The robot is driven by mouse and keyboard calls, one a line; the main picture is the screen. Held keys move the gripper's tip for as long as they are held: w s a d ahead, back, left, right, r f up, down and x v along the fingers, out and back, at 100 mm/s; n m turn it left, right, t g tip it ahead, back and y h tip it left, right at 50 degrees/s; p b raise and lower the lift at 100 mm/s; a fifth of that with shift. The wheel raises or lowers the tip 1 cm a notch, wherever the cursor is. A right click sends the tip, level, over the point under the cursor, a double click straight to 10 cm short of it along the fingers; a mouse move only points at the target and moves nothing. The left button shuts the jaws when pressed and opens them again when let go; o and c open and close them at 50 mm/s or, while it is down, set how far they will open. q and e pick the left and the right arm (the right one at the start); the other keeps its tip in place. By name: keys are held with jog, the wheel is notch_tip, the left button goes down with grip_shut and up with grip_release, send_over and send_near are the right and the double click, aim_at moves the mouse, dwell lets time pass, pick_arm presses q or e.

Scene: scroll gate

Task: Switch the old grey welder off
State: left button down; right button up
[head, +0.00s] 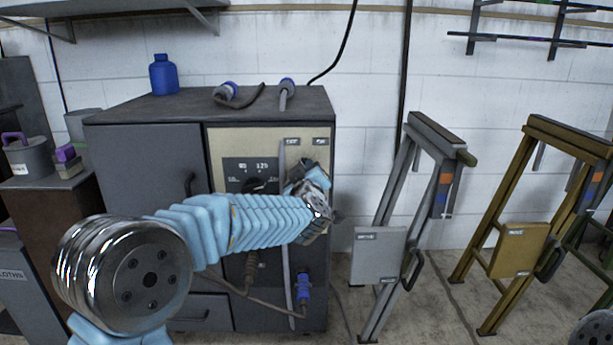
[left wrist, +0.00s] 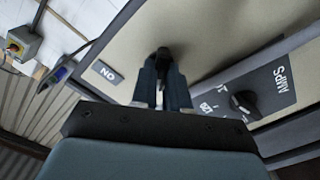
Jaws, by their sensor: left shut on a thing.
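The old grey welder (head: 150,150) is a dark grey cabinet with a beige front panel (head: 228,143) bearing a dial and small labels. My left gripper (head: 306,172) is up against the right part of this panel, and its own wrist hides the fingertips in the head view. In the left wrist view its two fingers (left wrist: 163,88) are shut on a small black switch lever (left wrist: 162,54) that sticks out of the panel. A label (left wrist: 107,72) beside it looks like ON seen upside down. The AMPS dial (left wrist: 243,102) is right of the fingers. My right gripper is not in view.
A grey stand (head: 378,255) and a yellow stand (head: 518,252) are to the right.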

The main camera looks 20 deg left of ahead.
pick_arm(q)
jog(key=shift+f+n, duration=0.1)
jog(key=shift+n, duration=0.2)
jog(key=c, duration=1.1)
grip_release()
jog(key=v, duration=1.3)
jog(key=shift+s+d, duration=0.1)
jog(key=shift+s, duration=0.3)
